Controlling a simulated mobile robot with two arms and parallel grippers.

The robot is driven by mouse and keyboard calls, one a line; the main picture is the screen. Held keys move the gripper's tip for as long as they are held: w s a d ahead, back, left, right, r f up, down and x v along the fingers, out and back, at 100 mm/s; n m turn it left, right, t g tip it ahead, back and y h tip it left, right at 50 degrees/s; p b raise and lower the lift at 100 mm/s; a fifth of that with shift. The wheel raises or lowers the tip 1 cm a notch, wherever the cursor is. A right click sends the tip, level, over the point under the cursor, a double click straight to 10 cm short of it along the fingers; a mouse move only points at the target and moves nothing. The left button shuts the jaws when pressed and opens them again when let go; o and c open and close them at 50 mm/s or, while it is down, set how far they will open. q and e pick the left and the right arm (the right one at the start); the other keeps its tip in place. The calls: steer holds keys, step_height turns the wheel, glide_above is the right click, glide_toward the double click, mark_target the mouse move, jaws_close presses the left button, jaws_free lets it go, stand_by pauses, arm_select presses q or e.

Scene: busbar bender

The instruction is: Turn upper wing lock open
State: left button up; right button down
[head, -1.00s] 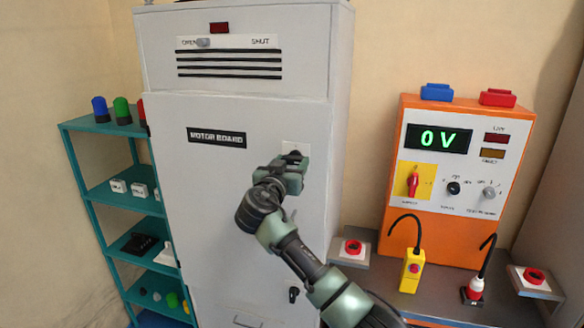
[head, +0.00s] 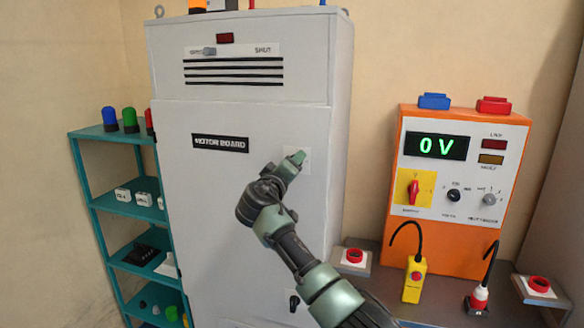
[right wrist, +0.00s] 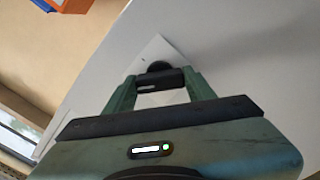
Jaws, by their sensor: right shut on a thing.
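The upper wing lock is a black wing on a white plate (head: 304,162) on the door of the tall grey cabinet. My right gripper (head: 296,157) is at this lock, shut on its wing, and hides most of it in the head view. In the right wrist view the black wing (right wrist: 160,80) sits between the two green fingers (right wrist: 160,92), with the white plate behind it. The gripper appears tilted in the head view. My left gripper is not in view.
A second black wing lock (head: 294,302) is lower on the cabinet door (head: 210,220). A teal shelf (head: 95,132) stands at the left. An orange panel (head: 455,245) reading 0 V stands on a bench at the right, with a yellow pendant (head: 414,280) in front.

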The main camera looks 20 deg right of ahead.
steer(key=shift+r+n+p, duration=0.1)
steer(key=shift+n+p, duration=1.3)
steer(key=shift+n, duration=2.4)
steer(key=c, duration=0.5)
jaws_free()
steer(key=b+v, duration=0.3)
steer(key=v, duration=0.4)
steer(key=shift+s+a, duration=0.25)
steer(key=shift+s, duration=0.05)
